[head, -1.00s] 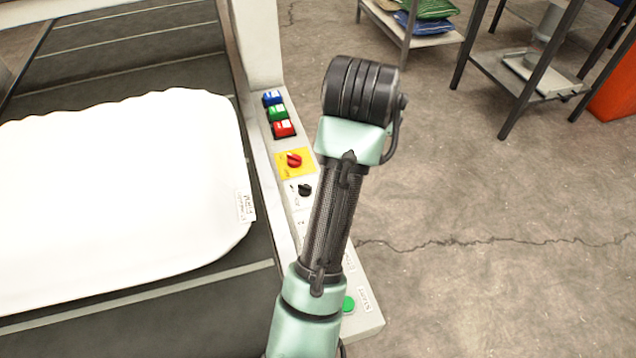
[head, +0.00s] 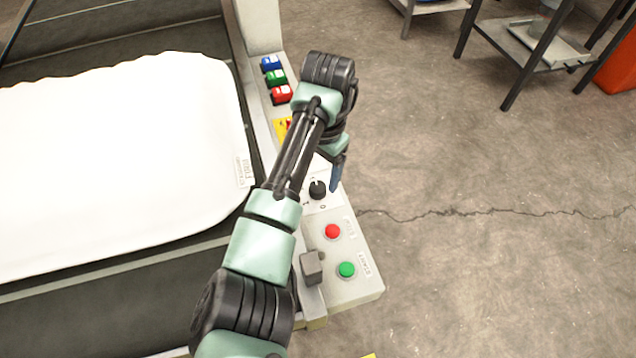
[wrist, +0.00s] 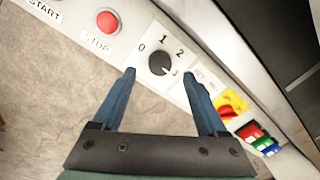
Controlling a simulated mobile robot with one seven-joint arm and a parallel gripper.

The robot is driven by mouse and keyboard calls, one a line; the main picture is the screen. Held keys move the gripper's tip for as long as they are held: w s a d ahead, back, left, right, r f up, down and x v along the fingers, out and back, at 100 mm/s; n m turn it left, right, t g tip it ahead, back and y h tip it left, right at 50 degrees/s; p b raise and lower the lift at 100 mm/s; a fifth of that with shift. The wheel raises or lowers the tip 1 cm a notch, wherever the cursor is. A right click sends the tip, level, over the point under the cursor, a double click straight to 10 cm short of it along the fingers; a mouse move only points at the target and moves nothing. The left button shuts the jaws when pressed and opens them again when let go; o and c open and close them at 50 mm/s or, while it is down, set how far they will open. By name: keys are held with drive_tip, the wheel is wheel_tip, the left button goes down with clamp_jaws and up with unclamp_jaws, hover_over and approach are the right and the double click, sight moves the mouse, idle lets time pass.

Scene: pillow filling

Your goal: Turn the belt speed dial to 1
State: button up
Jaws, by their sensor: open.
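The belt speed dial (wrist: 160,63) is a round black knob on a white plate marked 0, 1, 2 and 3. In the wrist view its small white mark appears to face the 3. The dial also shows in the head view (head: 317,188), just right of my arm. My gripper (wrist: 159,75) is open, with one blue finger on each side of the dial in the picture. I see no finger touching it, and how far the tips are from the panel is hard to tell. In the head view one blue finger (head: 336,174) shows beside the dial; the other is hidden.
A red stop button (head: 332,231) and a green start button (head: 346,269) lie nearby on the panel. A red switch on a yellow plate (wrist: 232,104) and several coloured buttons lie on the other side. A white pillow (head: 110,160) rests on the belt. Open floor lies right.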

sight(318, 187)
drive_tip(key=shift+w+a+f+b, duration=0.1)
drive_tip(key=shift+f+b, duration=0.25)
drive_tip(key=shift+f, duration=1.9)
drive_tip(key=shift+c, duration=0.2)
clamp_jaws()
